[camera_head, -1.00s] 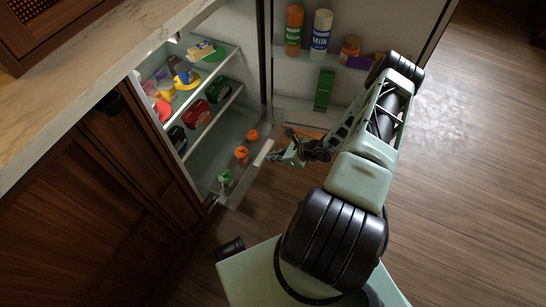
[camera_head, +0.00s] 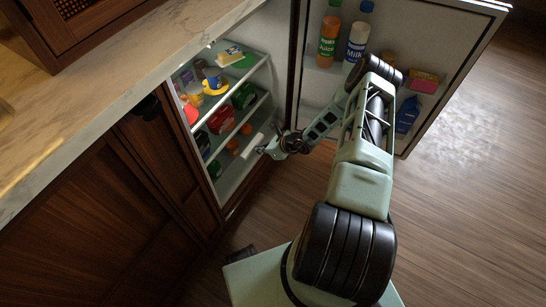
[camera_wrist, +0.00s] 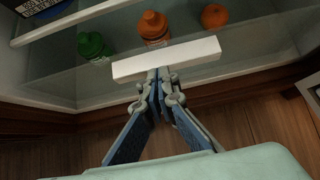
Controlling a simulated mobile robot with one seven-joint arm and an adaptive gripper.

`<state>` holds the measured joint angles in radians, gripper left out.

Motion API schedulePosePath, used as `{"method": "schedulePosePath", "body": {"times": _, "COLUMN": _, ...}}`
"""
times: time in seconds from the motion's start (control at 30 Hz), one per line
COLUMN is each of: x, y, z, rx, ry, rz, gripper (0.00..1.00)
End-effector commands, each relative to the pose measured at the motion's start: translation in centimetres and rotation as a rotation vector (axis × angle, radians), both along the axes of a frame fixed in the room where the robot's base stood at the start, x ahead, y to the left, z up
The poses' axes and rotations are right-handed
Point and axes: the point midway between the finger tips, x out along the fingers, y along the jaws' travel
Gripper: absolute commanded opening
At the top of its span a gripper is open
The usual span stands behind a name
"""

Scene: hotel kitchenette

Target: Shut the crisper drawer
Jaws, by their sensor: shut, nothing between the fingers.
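The clear crisper drawer (camera_wrist: 245,61) is at the bottom of the open fridge. Its white handle bar (camera_wrist: 167,59) runs across the wrist view and shows in the head view (camera_head: 252,146). The drawer looks pushed in nearly to the fridge front; whether a small gap is left I cannot tell. Orange items (camera_wrist: 153,28) and a green item (camera_wrist: 92,45) lie inside it. My gripper (camera_wrist: 160,73) is shut and empty, its fingertips at the near face of the handle, touching or almost touching. In the head view my gripper (camera_head: 264,150) is in front of the drawer.
The fridge door (camera_head: 440,55) stands open to the right, with bottles (camera_head: 328,38) and other items on its shelves. Fridge shelves (camera_head: 222,97) above the drawer hold food. A marble counter (camera_head: 110,85) and wooden cabinets are on the left. The wooden floor is clear at right.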

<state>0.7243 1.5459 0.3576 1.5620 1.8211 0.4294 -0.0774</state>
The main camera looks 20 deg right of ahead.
Motion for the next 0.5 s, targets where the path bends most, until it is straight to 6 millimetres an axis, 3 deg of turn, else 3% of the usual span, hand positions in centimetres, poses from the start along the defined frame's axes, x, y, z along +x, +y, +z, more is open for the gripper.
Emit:
{"method": "schedulePosePath", "body": {"times": 0.2, "x": 3.5, "y": 2.7, "z": -0.2, "rx": -0.002, "ry": -0.001, "rz": 0.002, "gripper": 0.0}}
{"method": "schedulePosePath", "body": {"times": 0.5, "x": 5.6, "y": 4.4, "z": -0.1, "rx": -0.001, "ry": 0.002, "rz": 0.0, "gripper": 0.0}}
